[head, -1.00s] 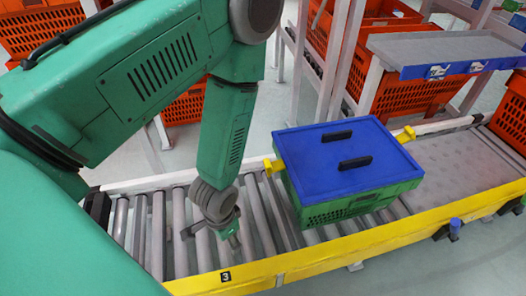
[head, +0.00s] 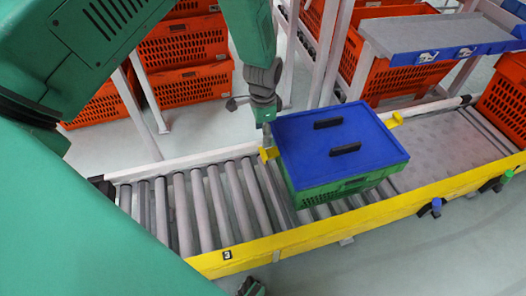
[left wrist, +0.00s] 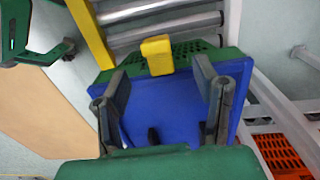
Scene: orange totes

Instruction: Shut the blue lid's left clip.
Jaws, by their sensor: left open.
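A blue lid (head: 340,142) with two black handles sits on a green crate (head: 345,190) on the roller conveyor. The yellow left clip (head: 269,153) sticks outward from the lid's left edge; it also shows in the left wrist view (left wrist: 157,55). A yellow right clip (head: 394,120) sticks out on the opposite side. My left gripper (head: 266,122) is at the lid's back left corner, just above and behind the left clip. In the left wrist view its open fingers (left wrist: 160,78) stand over the lid, with the clip ahead between them, apart from both. My right gripper is not clearly seen.
The conveyor's yellow front rail (head: 300,241) runs along the near side, with bare rollers (head: 190,210) left of the crate. Orange totes (head: 190,85) are stacked behind. A grey shelf with a blue edge (head: 460,52) stands at the back right.

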